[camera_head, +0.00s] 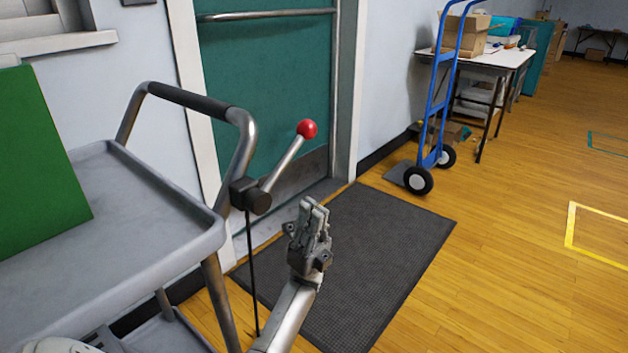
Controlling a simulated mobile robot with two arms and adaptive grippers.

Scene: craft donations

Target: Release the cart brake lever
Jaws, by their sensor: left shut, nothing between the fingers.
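The grey cart (130,270) fills the left of the head view, with a tubular handle and a black grip (188,101). The brake lever (284,163) is a metal rod with a red ball knob (307,129). It slants up and to the right from a dark clamp (250,196) on the handle tube, and a black cable hangs below the clamp. My left gripper (313,207) points up, shut and empty, below and slightly right of the knob in the picture, apart from the lever. My right gripper is out of view.
A green panel (35,160) stands on the cart's top tray. Behind are a teal door (265,90) with a push bar and a dark floor mat (390,260). A blue hand truck (437,110) stands beside a table (480,57) with boxes. The wooden floor at right is clear.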

